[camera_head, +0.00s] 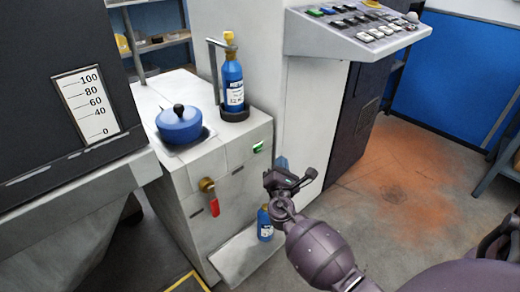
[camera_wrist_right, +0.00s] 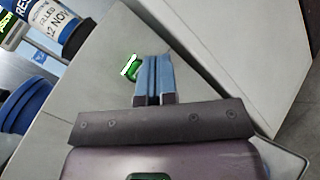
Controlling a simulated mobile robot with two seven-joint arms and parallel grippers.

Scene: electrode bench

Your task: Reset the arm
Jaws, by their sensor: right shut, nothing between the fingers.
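My right arm (camera_head: 320,255) reaches in from the lower right in the head view. Its gripper (camera_head: 281,162) is in front of the grey cabinet's right side, with its blue fingers pointing away from me. In the right wrist view the two blue fingers (camera_wrist_right: 153,58) are pressed together with nothing between them. A small green-and-white switch (camera_wrist_right: 130,67) shows just left of the fingertips there. It also shows on the cabinet front in the head view (camera_head: 258,147). I cannot tell whether the fingers touch it. My left gripper is not in view.
The grey cabinet (camera_head: 235,193) carries a blue lidded pot (camera_head: 179,126) and a blue bottle (camera_head: 232,83) in a dark holder. A red-handled valve (camera_head: 213,205) sticks out in front. Another blue bottle (camera_head: 265,225) stands low down. A button panel (camera_head: 355,40) overhangs behind.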

